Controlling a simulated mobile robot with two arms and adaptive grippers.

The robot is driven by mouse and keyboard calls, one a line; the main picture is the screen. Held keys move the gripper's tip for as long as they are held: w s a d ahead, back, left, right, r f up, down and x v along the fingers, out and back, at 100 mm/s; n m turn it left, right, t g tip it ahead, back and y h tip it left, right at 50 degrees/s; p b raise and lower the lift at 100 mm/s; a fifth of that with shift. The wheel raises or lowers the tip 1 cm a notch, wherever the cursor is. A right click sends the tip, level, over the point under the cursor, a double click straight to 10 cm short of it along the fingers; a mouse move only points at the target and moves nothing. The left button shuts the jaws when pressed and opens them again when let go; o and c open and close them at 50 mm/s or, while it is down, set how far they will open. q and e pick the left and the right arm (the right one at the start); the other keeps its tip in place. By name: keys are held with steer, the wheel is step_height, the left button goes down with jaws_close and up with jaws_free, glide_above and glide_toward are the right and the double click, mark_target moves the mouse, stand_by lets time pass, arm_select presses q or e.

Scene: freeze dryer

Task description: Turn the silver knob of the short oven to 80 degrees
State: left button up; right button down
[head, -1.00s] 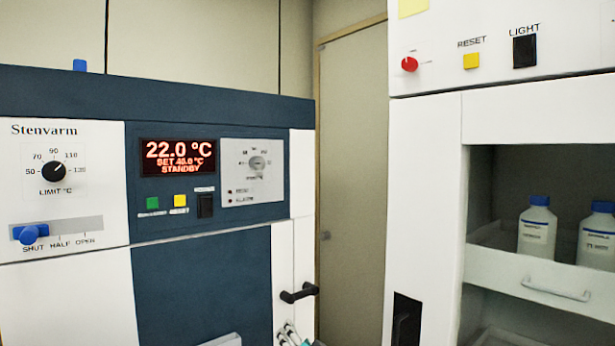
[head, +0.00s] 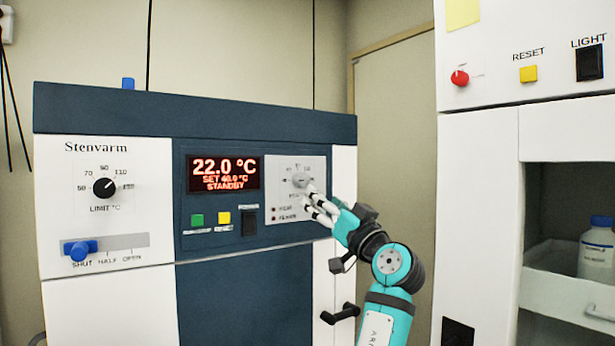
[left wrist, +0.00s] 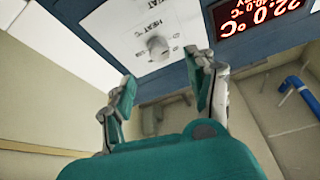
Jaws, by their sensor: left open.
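The short oven (head: 110,290) stands at the left with a dark blue top. Its silver knob (head: 301,181) sits on a pale panel right of the red display (head: 224,173), which reads 22.0 °C, set 40.0 °C, standby. In the left wrist view the silver knob (left wrist: 157,47) shows beyond the fingertips, between them. My left gripper (head: 316,203) is open, just below and right of the knob in the head view, and appears apart from it. It also shows in the left wrist view (left wrist: 166,85), its fingers spread and empty. The right gripper is not in view.
A black limit knob (head: 104,187) and a blue slider (head: 79,250) set to shut are on the oven's left. Green (head: 197,219) and yellow (head: 223,217) buttons lie under the display. A black door handle (head: 341,314) juts out. A tall white cabinet (head: 478,200) stands at the right.

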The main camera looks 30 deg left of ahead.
mark_target(304, 182)
arm_select(q)
steer(key=p+x, duration=0.2)
steer(key=x, duration=0.6)
steer(key=shift+p, duration=0.4)
steer(key=shift+w+a+r, duration=0.15)
steer(key=shift+w+a, duration=0.05)
steer(key=shift+a, duration=0.2)
steer(key=c, duration=1.1)
steer(key=shift+c, duration=0.2)
steer(key=shift+m, duration=0.3)
